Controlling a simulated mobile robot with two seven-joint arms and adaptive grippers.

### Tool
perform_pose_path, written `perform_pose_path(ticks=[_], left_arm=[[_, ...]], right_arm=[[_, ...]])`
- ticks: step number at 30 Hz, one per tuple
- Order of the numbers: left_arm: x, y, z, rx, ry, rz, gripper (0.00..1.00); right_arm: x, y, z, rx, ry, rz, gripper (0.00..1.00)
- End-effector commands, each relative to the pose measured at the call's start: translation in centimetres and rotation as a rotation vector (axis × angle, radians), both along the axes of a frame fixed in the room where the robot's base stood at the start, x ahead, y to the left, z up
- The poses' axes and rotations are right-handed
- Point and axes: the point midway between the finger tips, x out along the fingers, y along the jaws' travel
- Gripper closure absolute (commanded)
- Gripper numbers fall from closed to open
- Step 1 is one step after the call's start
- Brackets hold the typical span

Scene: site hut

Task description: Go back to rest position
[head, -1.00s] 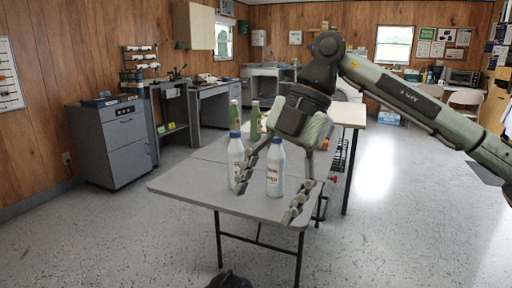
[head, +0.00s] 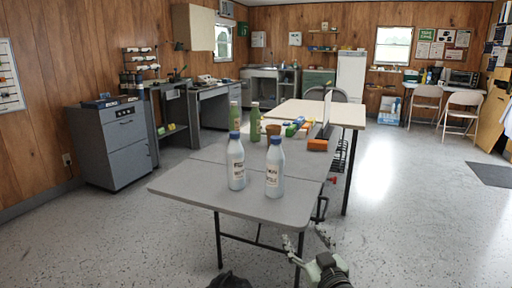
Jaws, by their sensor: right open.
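My right gripper (head: 306,244) is low at the bottom of the head view, in front of the table's (head: 188,184) near right leg. Its fingers are spread and hold nothing. My left gripper is not in view. Two white bottles with blue caps stand upright near the front of the grey table: a left one (head: 236,166) and a right one (head: 274,172). They are side by side, apart from the gripper. Two green bottles, one left (head: 234,117) and one right (head: 255,124), stand behind them.
A brown cup-like thing (head: 272,131), an orange block (head: 317,145) and several small coloured things lie farther back. A second, paler table (head: 346,113) adjoins behind. A grey cabinet (head: 112,146) stands at the left wall. The floor (head: 420,220) at the right is clear.

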Motion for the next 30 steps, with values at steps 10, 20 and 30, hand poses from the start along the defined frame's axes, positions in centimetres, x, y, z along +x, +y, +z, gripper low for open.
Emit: perform_pose_path(ticks=[10, 20, 30], left_arm=[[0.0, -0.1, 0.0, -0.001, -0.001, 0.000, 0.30], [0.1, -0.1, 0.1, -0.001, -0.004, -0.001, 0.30], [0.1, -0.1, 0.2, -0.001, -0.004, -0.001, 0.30]], right_arm=[[-13.2, -9.5, -21.7, -0.116, 0.629, -0.245, 0.30], [-30.9, -13.7, -33.2, -0.201, 1.148, -0.285, 0.30], [-34.2, -14.2, -34.4, -0.212, 1.232, -0.280, 0.30]])
